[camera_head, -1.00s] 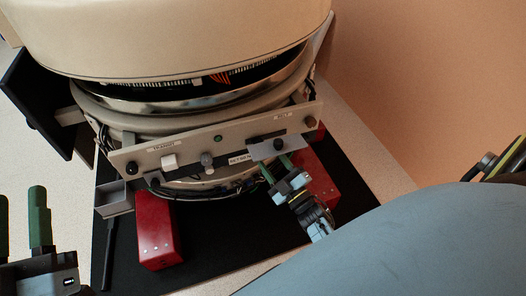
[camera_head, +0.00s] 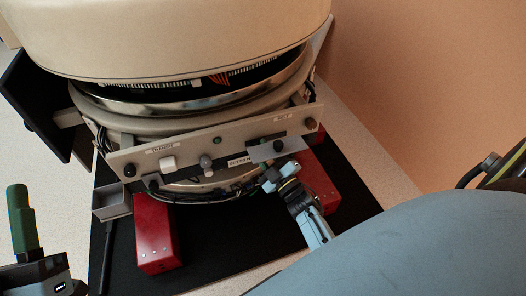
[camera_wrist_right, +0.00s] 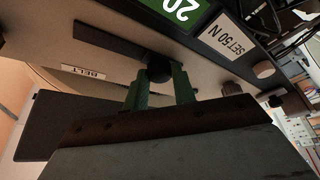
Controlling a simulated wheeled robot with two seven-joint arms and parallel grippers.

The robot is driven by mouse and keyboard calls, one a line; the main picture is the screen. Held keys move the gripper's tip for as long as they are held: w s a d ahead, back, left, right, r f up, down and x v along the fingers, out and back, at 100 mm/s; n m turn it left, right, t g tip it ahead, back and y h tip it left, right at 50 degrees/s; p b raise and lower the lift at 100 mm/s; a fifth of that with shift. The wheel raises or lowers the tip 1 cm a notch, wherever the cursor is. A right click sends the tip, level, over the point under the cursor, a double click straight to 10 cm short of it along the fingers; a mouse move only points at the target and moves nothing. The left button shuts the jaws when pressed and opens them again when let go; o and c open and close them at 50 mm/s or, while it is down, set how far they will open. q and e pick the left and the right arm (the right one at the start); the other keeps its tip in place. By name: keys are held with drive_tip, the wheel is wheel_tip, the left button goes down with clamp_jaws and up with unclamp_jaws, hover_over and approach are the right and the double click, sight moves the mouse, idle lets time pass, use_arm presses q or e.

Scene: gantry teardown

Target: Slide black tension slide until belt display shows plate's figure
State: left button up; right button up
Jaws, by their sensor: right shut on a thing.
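The black tension slide knob (camera_wrist_right: 158,70) stands in a dark slot on the front panel, near the BELT label (camera_wrist_right: 84,72). My right gripper (camera_wrist_right: 161,84) has its green fingers shut on the knob; in the head view the right gripper (camera_head: 271,176) reaches the panel from below. The belt display (camera_wrist_right: 182,10) is green and its visible figure reads 20, partly cut off by the frame. My left gripper (camera_head: 22,220) is at the left edge; one empty green finger shows and the other is out of frame.
The cream round machine (camera_head: 170,40) stands above the panel (camera_head: 135,160). Red blocks (camera_head: 155,235) stand under it on a black mat (camera_head: 215,245). A small grey tray (camera_head: 112,205) hangs at left. The salmon wall (camera_head: 430,70) is at right.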

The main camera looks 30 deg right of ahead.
drive_tip(key=shift+s+d, duration=0.2)
drive_tip(key=shift+d, duration=0.55)
drive_tip(key=shift+s+d, duration=0.2)
drive_tip(key=shift+d, duration=0.55)
clamp_jaws()
use_arm(q)
drive_tip(key=shift+w+f, duration=0.1)
use_arm(e)
drive_tip(key=o, duration=1)
unclamp_jaws()
drive_tip(key=shift+s+f+p, duration=0.15)
drive_tip(key=shift+s+p, duration=0.15)
drive_tip(key=shift+s, duration=0.2)
use_arm(q)
wheel_tip(320, 180, down, 7)
drive_tip(key=w+g+y+p, duration=0.2)
drive_tip(key=g, duration=0.3)
drive_tip(key=shift+a+f+g, duration=0.2)
drive_tip(key=shift+a+g, duration=0.1)
drive_tip(key=shift+g, duration=0.1)
use_arm(e)
drive_tip(key=shift+v, duration=6.2)
